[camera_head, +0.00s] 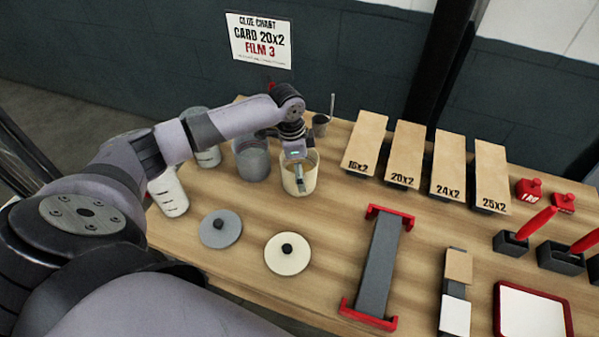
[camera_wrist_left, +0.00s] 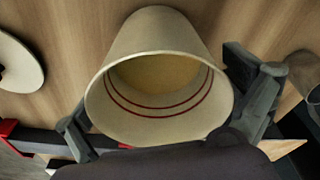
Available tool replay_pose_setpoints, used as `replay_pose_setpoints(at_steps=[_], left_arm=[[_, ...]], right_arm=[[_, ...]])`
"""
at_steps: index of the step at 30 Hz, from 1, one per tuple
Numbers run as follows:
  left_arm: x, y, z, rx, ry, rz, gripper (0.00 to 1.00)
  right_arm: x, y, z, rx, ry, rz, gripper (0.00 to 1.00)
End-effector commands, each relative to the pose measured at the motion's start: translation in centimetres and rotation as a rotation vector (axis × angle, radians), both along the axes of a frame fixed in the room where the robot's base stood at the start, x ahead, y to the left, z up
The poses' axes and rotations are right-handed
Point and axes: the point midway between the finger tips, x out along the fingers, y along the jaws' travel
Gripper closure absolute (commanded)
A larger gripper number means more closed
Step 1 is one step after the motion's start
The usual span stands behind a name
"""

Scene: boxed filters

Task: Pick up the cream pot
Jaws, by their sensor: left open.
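The cream pot (camera_head: 310,179) stands upright on the wooden table, with its mouth open and a yellowish fill inside. In the left wrist view the cream pot (camera_wrist_left: 165,35) is in the middle, showing red rings inside its rim. My left gripper (camera_head: 296,165) is at the pot in the head view and covers part of it. In the wrist view my left gripper (camera_wrist_left: 168,112) is open, with one finger on each side of the pot. I cannot tell whether the fingers touch it. My right gripper is not in view.
A grey pot (camera_head: 251,163) stands close left of the cream pot. A small dark cup (camera_head: 320,126) with a stick is behind it. A cream lid (camera_head: 288,260) and a grey lid (camera_head: 220,236) lie in front. Labelled boards (camera_head: 404,152) are at right.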

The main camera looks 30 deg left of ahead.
Motion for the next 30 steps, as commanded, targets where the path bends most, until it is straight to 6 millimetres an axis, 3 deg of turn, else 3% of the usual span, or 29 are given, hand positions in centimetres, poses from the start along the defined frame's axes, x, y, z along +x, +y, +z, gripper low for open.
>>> replay_pose_setpoints(at_steps=[30], left_arm=[[-0.02,-0.04,0.02,-0.001,0.001,0.000,0.65]], right_arm=[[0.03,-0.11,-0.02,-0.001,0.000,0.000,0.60]])
